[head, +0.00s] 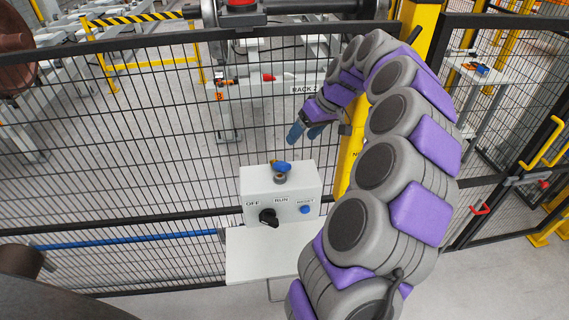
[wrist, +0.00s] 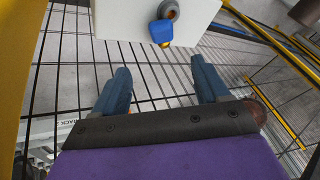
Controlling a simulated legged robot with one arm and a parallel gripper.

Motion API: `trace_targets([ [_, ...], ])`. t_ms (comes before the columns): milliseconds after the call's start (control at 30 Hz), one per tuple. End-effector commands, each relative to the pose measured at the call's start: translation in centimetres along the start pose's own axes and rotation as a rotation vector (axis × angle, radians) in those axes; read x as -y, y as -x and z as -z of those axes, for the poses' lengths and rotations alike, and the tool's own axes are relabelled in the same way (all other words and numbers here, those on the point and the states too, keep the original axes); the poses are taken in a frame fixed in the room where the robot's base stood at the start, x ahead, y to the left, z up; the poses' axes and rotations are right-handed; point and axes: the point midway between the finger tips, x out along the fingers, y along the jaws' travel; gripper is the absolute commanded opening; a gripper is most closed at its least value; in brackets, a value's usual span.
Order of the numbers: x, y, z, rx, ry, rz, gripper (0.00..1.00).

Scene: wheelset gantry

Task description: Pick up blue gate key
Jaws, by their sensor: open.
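The blue gate key (head: 282,167) sits in a round grey lock on top of a white control box (head: 255,184). Something yellow shows beside its blue head. In the wrist view the blue key (wrist: 160,31) is ahead of the fingertips, near the box's edge, roughly centred between them. My gripper (head: 306,137) is open and empty, above and slightly right of the key in the head view. Its two blue fingers stand wide apart in the wrist view (wrist: 160,68), with a gap between them and the key.
The box front has a black OFF/RUN knob (head: 268,217) and a blue RESET button (head: 305,209). A white shelf (head: 262,258) is below. Black mesh fencing (head: 130,170) stands behind, with a yellow post (head: 349,160) right of the box. My arm curves in from the right.

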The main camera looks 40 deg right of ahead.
Motion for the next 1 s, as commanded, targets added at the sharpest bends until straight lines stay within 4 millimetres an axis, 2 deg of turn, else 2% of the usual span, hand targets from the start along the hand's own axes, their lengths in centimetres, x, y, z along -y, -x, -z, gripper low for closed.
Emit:
trace_targets([
  [167,-1.3,-1.6,0.1,0.001,-0.003,0.010,0.74],
  [300,-3.2,-4.2,0.0,0.006,-0.010,0.024,0.74],
  [400,-3.8,-5.8,-0.1,0.005,-0.013,0.029,0.74],
  [667,-2.1,-7.6,-0.2,0.003,-0.010,0.017,0.74],
  [900,-1.8,-11.0,-0.5,0.005,-0.007,0.019,0.74],
  [1000,-1.9,-11.9,-0.4,0.002,-0.007,0.017,0.74],
])
